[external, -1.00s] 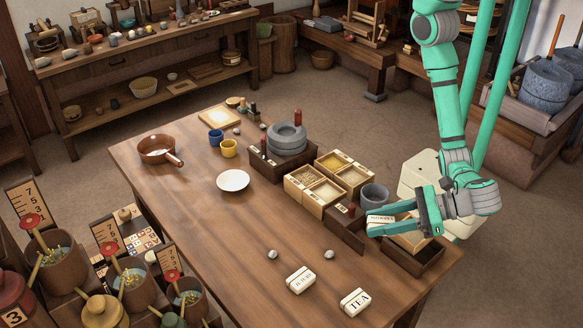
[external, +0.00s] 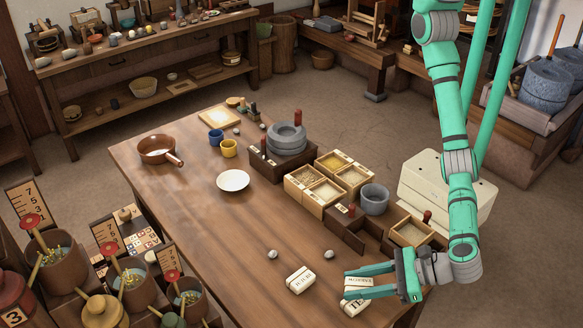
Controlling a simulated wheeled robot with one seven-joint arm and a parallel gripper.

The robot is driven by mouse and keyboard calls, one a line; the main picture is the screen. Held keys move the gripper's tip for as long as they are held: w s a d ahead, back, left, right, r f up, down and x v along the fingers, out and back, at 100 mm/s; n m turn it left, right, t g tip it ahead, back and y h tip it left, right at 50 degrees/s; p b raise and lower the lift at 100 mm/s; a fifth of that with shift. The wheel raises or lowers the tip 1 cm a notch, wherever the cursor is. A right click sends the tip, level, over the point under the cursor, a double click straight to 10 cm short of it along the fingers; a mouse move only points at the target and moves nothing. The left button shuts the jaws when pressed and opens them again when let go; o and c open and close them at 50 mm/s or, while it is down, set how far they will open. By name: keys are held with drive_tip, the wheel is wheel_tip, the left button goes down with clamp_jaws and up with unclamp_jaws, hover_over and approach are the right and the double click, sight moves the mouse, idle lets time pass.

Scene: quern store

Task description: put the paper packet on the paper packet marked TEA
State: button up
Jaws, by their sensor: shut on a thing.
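My gripper (external: 352,282) is shut on a white paper packet (external: 360,281) with small dark lettering that I cannot read. It holds this packet near the front right of the table. The paper packet marked TEA (external: 354,308) lies on the table just below it in the picture, its upper part hidden by the lower finger and the held packet. I cannot tell whether the two packets touch or how much gap is between them.
Another labelled white packet (external: 300,280) lies to the left on the wooden table (external: 220,225). Two small grey balls lie behind it. Wooden boxes of grain (external: 322,192), a grey mortar (external: 374,199) and a dark wooden tray (external: 346,232) stand further back.

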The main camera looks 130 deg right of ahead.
drive_tip(key=shift+w+f, duration=0.1)
drive_tip(key=shift+f, duration=1.45)
drive_tip(key=shift+f, duration=0.1)
drive_tip(key=o, duration=1.1)
drive_tip(key=shift+c, duration=0.2)
drive_tip(key=v, duration=1.2)
